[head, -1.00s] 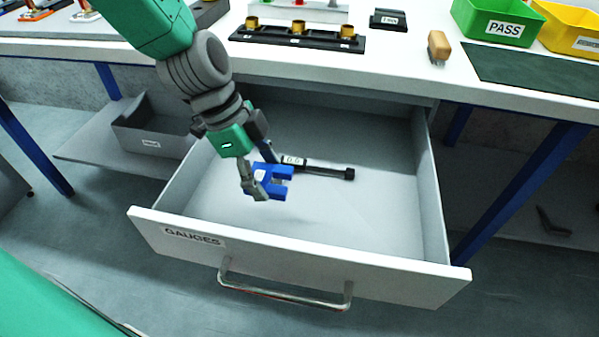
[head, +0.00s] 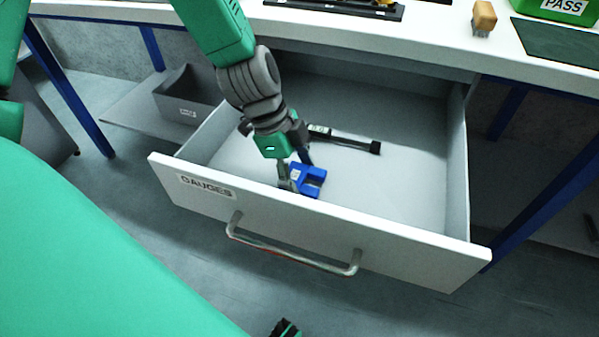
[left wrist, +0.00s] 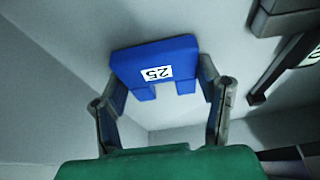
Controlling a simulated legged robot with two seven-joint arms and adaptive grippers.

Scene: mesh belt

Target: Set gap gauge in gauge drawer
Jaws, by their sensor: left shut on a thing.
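The gap gauge (head: 309,180) is a blue U-shaped block. In the left wrist view the gap gauge (left wrist: 155,68) shows a white label reading 25. My left gripper (head: 297,174) reaches down into the open drawer and is shut on the gauge; in the left wrist view its fingers (left wrist: 160,90) stand on either side of it. The gauge drawer (head: 400,246) is pulled out, with a GAUGES label and a metal handle. The gauge is inside the drawer outline, near the front panel. I cannot tell whether it touches the floor. My right gripper is not in view.
The drawer's right side is clear. The bench top (head: 440,35) overhangs the back. A grey bin (head: 187,97) stands on the lower shelf.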

